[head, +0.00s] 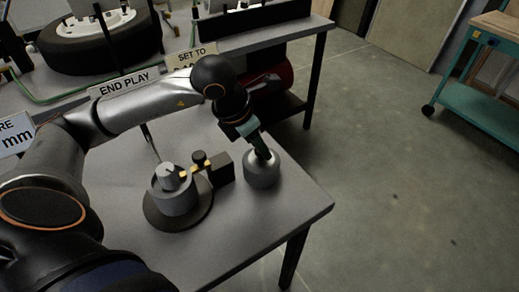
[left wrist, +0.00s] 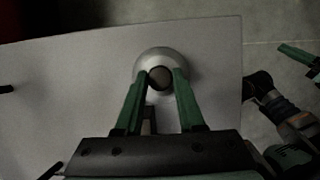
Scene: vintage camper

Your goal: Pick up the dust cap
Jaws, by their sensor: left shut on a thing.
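The dust cap appears to be the round grey metal piece (head: 262,175) near the right edge of the grey workbench. In the left wrist view the round metal piece (left wrist: 152,54) has a darker round centre. My left gripper (head: 262,153) comes down onto its top from above. In the left wrist view the green fingers (left wrist: 160,76) lie on either side of the dark centre and are shut on it. The piece appears to rest on the bench. Parts of my right arm (left wrist: 290,120) show at the right of the left wrist view; its finger opening is unclear.
Left of the cap stands a grey hub (head: 174,195) on a dark round base, with a dial-gauge fixture (head: 200,160) and black block (head: 222,168). The workbench (head: 275,222) has bare room in front. A sign reading END PLAY (head: 124,84) stands behind my arm.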

